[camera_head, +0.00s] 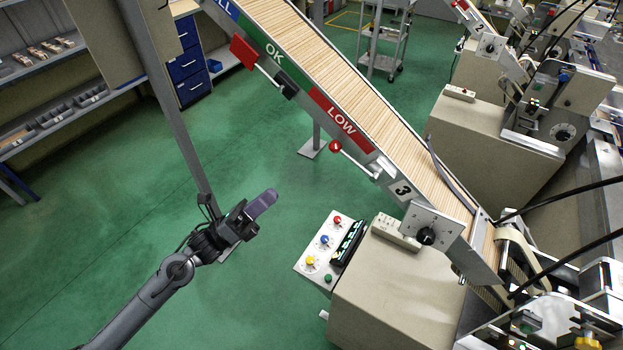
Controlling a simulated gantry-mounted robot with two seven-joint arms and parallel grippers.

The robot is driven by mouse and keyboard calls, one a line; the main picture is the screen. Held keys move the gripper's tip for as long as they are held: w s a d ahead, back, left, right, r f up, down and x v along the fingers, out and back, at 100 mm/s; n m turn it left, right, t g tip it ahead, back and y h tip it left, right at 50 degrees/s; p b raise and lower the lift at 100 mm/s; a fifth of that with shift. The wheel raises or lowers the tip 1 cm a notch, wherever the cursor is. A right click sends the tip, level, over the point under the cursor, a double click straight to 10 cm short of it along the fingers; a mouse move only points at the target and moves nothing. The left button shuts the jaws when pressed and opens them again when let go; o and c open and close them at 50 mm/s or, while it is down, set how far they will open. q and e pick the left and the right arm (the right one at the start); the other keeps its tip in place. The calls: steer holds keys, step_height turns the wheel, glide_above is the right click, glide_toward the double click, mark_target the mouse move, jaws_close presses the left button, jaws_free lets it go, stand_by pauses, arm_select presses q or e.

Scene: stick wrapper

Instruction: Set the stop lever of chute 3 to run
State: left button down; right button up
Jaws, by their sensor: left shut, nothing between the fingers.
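Chute 3 (375,118) runs diagonally from the top down to the lower right, filled with pale sticks. Its number plate (403,190) reads 3. The stop lever appears to be the thin rod with a red ball knob (335,146), which points up and left from a pivot on the chute's side, just below the red LOW band. My left gripper (264,203) is shut and empty, in the air left of and below the knob, clearly apart from it. My right gripper is not in view.
A red flag (243,52) on a rod sticks out beside the OK band. A button panel (327,248) and a beige machine housing (390,285) stand below the chute. A shelf (60,115) stands at left. Green floor (150,215) is open between.

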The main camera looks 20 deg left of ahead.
mark_target(333, 145)
arm_select(q)
steer(key=p+x, duration=0.4)
steer(key=x, duration=1)
steer(key=shift+r, duration=0.15)
steer(key=r+m+g+b, duration=0.1)
steer(key=m+g, duration=0.1)
steer(key=m, duration=0.1)
steer(key=shift+d+r+g+b, duration=0.25)
steer(key=shift+r+g+b, duration=0.1)
steer(key=shift+r+g, duration=0.05)
steer(key=shift+r, duration=0.15)
